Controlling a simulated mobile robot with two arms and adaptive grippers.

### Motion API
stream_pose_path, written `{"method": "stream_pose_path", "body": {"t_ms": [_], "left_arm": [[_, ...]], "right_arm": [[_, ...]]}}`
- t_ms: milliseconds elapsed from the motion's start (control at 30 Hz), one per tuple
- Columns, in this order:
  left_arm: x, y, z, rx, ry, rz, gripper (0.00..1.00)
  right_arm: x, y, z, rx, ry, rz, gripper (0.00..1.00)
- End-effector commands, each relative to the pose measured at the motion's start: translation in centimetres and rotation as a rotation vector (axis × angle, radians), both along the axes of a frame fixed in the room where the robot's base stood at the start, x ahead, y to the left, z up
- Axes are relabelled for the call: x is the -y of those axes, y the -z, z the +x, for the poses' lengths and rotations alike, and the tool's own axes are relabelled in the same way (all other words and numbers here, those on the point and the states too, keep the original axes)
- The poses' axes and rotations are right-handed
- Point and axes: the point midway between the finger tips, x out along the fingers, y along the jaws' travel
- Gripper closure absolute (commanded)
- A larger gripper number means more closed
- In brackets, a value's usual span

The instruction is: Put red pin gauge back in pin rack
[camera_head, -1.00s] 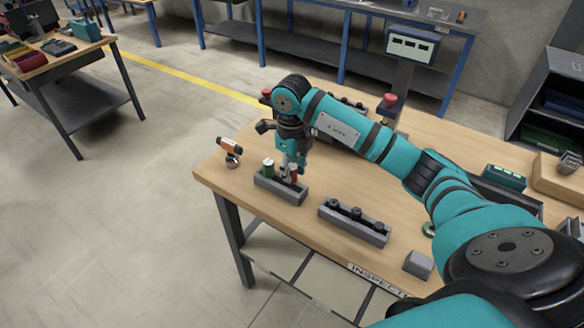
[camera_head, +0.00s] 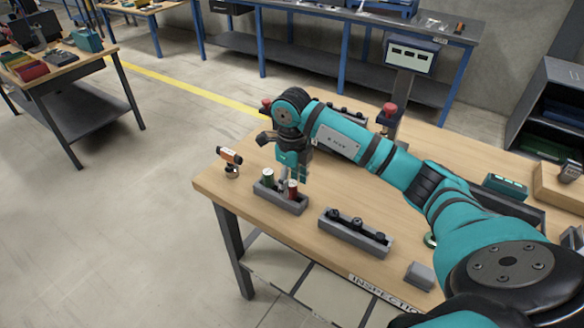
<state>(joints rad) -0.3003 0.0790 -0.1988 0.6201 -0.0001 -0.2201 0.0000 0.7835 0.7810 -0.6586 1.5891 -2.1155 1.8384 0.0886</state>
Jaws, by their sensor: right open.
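The red pin gauge (camera_head: 293,189) stands upright in the right part of the small grey pin rack (camera_head: 284,204), near the table's left corner. A green pin gauge (camera_head: 268,179) stands at the left end of the same rack. My right gripper (camera_head: 289,182) points down just above and behind the rack, close to the red gauge. It is open, and its fingers are small and partly hidden by the gauges, so I cannot tell whether they touch the red one. My left gripper is out of view.
An orange and black device (camera_head: 229,156) on a small stand is left of the rack. A longer grey holder with black knobs (camera_head: 355,234) lies to the right. A grey block (camera_head: 420,275) sits near the front edge. My right arm spans the table.

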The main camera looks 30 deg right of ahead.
Motion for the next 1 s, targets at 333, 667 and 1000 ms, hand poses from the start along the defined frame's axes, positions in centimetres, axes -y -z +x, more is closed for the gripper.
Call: {"method": "stream_pose_path", "body": {"t_ms": [333,667,1000], "left_arm": [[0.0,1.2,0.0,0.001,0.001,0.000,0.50],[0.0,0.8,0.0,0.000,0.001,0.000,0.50],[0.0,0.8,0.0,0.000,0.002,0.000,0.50]], "right_arm": [[0.0,-6.7,0.2,0.009,0.000,0.000,0.50],[0.0,-12.2,0.1,0.003,0.001,-0.001,0.50],[0.0,-12.8,0.0,0.000,0.001,0.000,0.50]]}}
